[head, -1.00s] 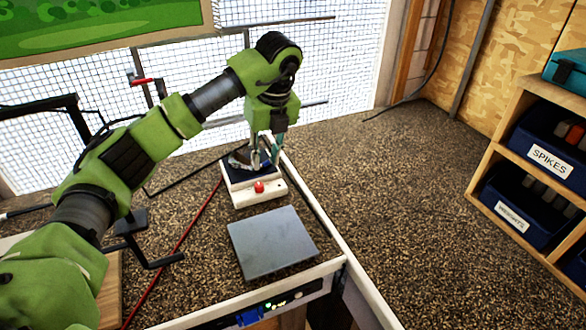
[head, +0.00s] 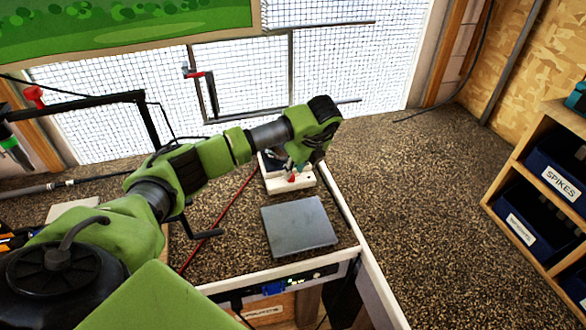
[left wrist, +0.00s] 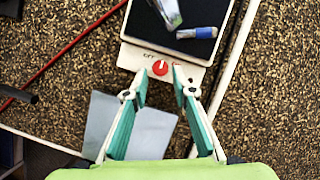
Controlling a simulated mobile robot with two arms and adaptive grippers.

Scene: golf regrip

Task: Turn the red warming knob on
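The red warming knob (left wrist: 160,67) sits on the front face of a white warmer box (left wrist: 133,56). In the left wrist view it lies just ahead of and between the fingertips of my left gripper (left wrist: 161,77). The teal-padded fingers are apart with nothing clearly held between them; I cannot tell whether they touch the knob. In the head view my left gripper (head: 297,171) is over the front of the warmer box (head: 288,187), and the knob (head: 292,179) is partly covered. My right gripper is not in view.
The warmer's dark top (left wrist: 180,35) bears a metallic piece (left wrist: 168,12) and a blue-and-silver cylinder (left wrist: 197,33). A grey plate (head: 299,226) lies in front. A shelf with labelled bins (head: 555,185) stands right.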

